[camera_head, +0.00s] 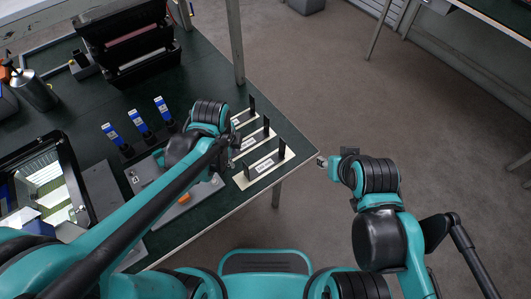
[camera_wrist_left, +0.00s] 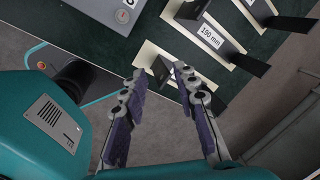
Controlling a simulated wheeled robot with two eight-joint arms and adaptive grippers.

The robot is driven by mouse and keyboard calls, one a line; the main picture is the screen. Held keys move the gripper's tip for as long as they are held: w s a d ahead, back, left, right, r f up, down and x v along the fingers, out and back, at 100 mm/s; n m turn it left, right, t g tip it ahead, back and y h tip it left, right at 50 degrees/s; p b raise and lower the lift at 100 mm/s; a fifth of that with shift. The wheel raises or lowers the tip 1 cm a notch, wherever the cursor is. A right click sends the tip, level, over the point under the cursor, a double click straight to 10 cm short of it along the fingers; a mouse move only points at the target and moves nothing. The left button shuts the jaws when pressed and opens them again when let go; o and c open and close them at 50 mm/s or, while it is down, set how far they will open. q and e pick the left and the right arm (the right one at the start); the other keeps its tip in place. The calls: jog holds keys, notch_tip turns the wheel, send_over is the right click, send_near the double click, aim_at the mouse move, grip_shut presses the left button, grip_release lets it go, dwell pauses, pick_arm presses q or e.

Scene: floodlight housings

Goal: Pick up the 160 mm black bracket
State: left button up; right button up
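Several cream plates with black upright brackets stand at the table's right corner. The nearest plate (camera_head: 264,167) carries a label too small to read in the head view. In the left wrist view, one label reads 190 mm, on the plate (camera_wrist_left: 230,52) beyond the nearest one. No label reading 160 mm is legible. My left gripper (camera_wrist_left: 160,82) is open and empty. In that view a black bracket (camera_wrist_left: 161,69) of the nearest plate shows between its fingertips; contact cannot be told. My right gripper (camera_head: 322,161) is off the table's right edge; its finger state is unclear.
Several blue-topped items (camera_head: 140,121) stand left of the left arm. A grey fixture with an orange part (camera_head: 184,198) lies beside the plates. An open floodlight housing (camera_head: 43,178) is at left, a black bin (camera_head: 130,43) at the back.

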aim_at(247, 177)
pick_arm(q)
jog(key=d+f+m, duration=0.1)
jog(key=m, duration=0.1)
jog(key=d+f+m+g+p, duration=0.1)
jog(key=m, duration=0.2)
jog(key=d+f+m, duration=0.1)
jog(key=m, duration=0.1)
jog(key=shift+w+d+m+g+p, duration=0.2)
jog(key=shift+w+m+g+p, duration=0.1)
jog(key=shift+w+g+p, duration=0.1)
jog(key=shift+d+f+m, duration=0.2)
jog(key=shift+f+m, duration=0.05)
jog(key=shift+m, duration=0.25)
jog(key=shift+d+f, duration=0.1)
jog(key=shift+f, duration=0.2)
notch_tip(247, 177, down, 2)
jog(key=shift+f+m+b, duration=0.1)
jog(key=shift+m+b, duration=0.2)
jog(key=shift+b, duration=0.2)
notch_tip(247, 177, down, 6)
jog(key=b, duration=0.2)
jog(key=shift+r+b, duration=0.25)
jog(key=shift+b, duration=0.15)
jog(key=shift+r, duration=0.1)
pick_arm(e)
jog(key=shift+s+f, duration=0.2)
jog(key=shift+f, duration=0.25)
pick_arm(q)
grip_shut()
